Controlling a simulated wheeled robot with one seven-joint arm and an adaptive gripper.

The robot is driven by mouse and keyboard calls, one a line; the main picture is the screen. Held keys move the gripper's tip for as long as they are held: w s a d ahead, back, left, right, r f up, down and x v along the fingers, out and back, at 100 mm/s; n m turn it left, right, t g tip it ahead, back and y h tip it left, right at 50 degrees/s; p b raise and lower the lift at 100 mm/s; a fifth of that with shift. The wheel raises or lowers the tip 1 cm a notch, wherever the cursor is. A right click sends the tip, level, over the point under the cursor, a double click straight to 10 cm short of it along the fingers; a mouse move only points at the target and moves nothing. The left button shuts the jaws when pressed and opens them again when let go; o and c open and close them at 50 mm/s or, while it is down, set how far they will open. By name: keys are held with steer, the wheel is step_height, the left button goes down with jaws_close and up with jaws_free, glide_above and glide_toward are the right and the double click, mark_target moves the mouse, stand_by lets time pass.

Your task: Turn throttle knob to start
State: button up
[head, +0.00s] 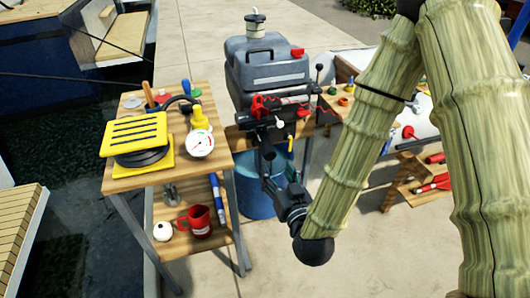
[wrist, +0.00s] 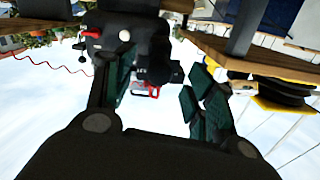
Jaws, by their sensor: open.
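In the head view, a grey outboard-like unit (head: 265,72) stands behind the wooden stand, with a dark part and red pieces (head: 262,106) at its front. I cannot clearly tell which part is the throttle knob. My arm reaches up to this front, where my gripper blends with the dark parts. In the wrist view, the picture looks upside down. My gripper (wrist: 163,92) is open, its two dark green fingers apart. A red loop-shaped piece (wrist: 153,91) shows between them, with dark parts around it. A black body with a red lever (wrist: 92,33) and a pale round button (wrist: 125,36) lies beyond the left finger.
A wooden stand (head: 170,175) at left holds a yellow and black foot pump (head: 136,138), a white gauge (head: 200,144) and, lower, a red mug (head: 196,220). A blue bucket (head: 253,190) is beneath the unit. Another wooden table (head: 345,108) is at right. Water lies left.

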mark_target(265, 145)
steer(key=shift+w+a+r+t, duration=0.1)
steer(key=shift+w+r+t, duration=0.05)
steer(key=shift+r, duration=0.25)
steer(key=shift+w+a+r+t, duration=0.1)
steer(key=shift+w+r+t, duration=0.05)
steer(key=shift+r, duration=0.2)
steer(key=x, duration=1)
steer(key=shift+w+a+p, duration=0.1)
steer(key=shift+w+p, duration=0.1)
steer(key=shift+p, duration=0.1)
steer(key=c, duration=1)
